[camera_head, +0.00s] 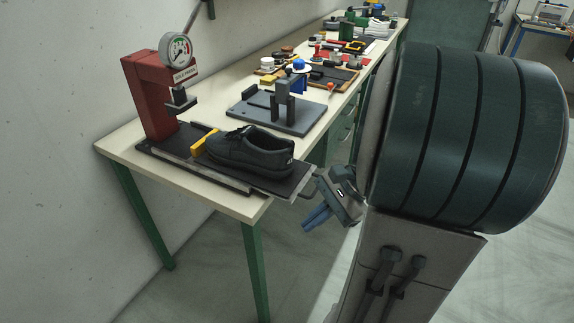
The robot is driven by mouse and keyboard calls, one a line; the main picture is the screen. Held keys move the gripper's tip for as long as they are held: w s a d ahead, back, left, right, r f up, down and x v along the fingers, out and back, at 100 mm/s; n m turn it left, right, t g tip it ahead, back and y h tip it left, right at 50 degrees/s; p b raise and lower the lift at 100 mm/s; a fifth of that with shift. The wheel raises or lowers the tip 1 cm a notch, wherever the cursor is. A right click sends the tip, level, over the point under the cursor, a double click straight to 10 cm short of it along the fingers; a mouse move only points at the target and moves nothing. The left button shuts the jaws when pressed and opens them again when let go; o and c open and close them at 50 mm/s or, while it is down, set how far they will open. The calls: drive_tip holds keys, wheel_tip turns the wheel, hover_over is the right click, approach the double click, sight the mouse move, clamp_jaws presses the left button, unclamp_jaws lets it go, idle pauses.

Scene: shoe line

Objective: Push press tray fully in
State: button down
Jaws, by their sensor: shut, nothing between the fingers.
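The red press (150,95) with a round gauge stands at the near left end of the workbench. Its dark tray (293,187) is slid out to the right along the rails of a dark base, and its end reaches the bench's front edge. A black shoe (250,151) lies on the tray, with a yellow block (200,143) behind it at the left. My gripper (318,216), with blue fingers, is shut and empty. It is just right of and below the tray's outer end; I cannot tell whether it touches the tray.
A grey plate with a clamp-like fixture (284,108) stands behind the shoe. Several tools and small parts crowd the far bench. A wall (60,150) runs along the left. My large dark green arm link fills the right side. Floor is clear before the bench.

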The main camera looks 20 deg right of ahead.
drive_tip(key=d+f+m+t+y+b, duration=0.1)
drive_tip(key=d+f+m+t+b, duration=0.1)
drive_tip(key=d+m+t, duration=0.55)
drive_tip(key=d+f+m+t+b, duration=0.25)
drive_tip(key=d+m, duration=0.25)
drive_tip(key=d, duration=0.5)
drive_tip(key=x, duration=1.3)
drive_tip(key=shift+a+r+t, duration=0.25)
drive_tip(key=shift+a+t, duration=0.05)
drive_tip(key=shift+a, duration=0.1)
drive_tip(key=shift+w, duration=0.15)
